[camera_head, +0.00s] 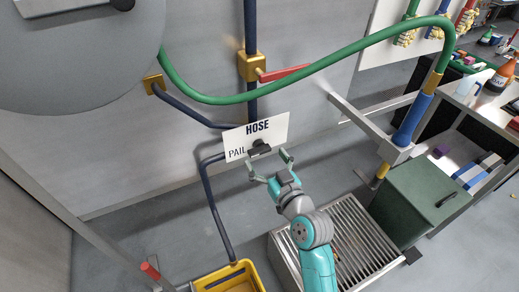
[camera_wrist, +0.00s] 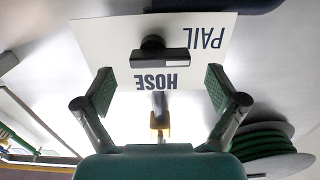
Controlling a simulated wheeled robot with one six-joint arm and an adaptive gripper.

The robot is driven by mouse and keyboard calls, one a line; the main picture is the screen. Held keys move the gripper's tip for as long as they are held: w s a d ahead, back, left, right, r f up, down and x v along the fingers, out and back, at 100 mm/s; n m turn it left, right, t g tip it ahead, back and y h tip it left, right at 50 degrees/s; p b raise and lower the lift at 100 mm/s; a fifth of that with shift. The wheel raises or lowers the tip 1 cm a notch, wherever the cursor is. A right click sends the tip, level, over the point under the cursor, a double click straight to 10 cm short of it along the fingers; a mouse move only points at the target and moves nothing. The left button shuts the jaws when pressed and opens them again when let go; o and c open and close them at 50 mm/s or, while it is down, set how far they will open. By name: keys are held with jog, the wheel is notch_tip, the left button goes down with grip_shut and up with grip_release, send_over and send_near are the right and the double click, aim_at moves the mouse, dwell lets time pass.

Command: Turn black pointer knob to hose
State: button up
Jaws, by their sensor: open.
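The black pointer knob (camera_head: 260,147) sits on a white sign plate (camera_head: 279,127) with HOSE along its top and PAIL at its left. In the wrist view the sign is upside down, and the knob (camera_wrist: 152,59) shows as a bar with a round hub behind it. My gripper (camera_head: 268,164) is open in front of the sign. In the wrist view its fingertips (camera_wrist: 160,90) are spread wide, one either side of the knob, apart from it.
A green hose (camera_head: 300,73) arcs above the sign. A red-handled valve (camera_head: 285,73) is on the pipe above. A dark pipe (camera_head: 211,190) runs down left of the sign to a yellow pail (camera_head: 240,277). A slatted metal grate (camera_head: 350,235) and green box (camera_head: 420,195) are at right.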

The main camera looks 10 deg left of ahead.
aim_at(261, 153)
jog(key=shift+x, duration=2.05)
jog(key=c, duration=1.2)
